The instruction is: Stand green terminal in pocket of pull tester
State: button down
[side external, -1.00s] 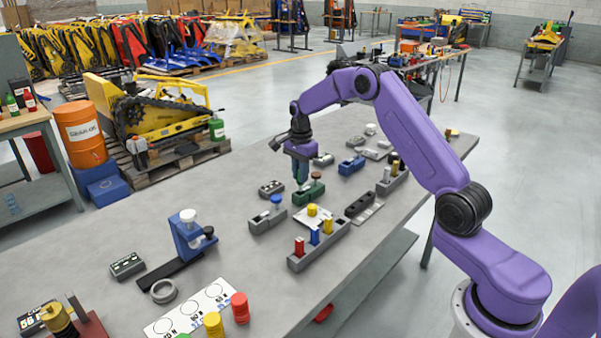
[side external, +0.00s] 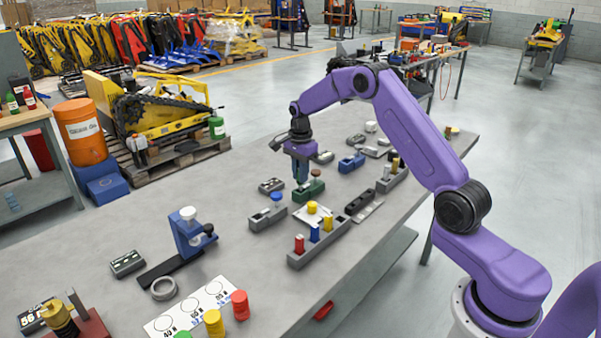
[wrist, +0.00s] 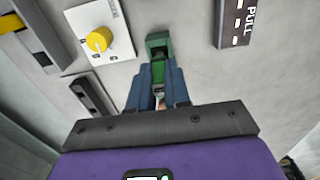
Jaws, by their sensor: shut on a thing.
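My gripper (side external: 301,183) points down at the left end of a green-bodied fixture with a brown knob (side external: 315,186), apparently the pull tester. In the wrist view my gripper (wrist: 157,66) has its blue fingers closed together over this fixture (wrist: 158,40), whose end with a dark recess shows beyond the fingertips. The brown knob shows partly behind the fingers in the wrist view.
A dark PULL plate (wrist: 234,25) lies beside the fixture. A grey rack (side external: 303,262) holds red, blue and yellow terminals.

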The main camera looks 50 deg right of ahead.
jog(key=shift+f, duration=0.85)
dwell(0.7)
jog(key=c, duration=1)
grip_release()
jog(key=o, duration=0.5)
jog(key=shift+r, duration=3.5)
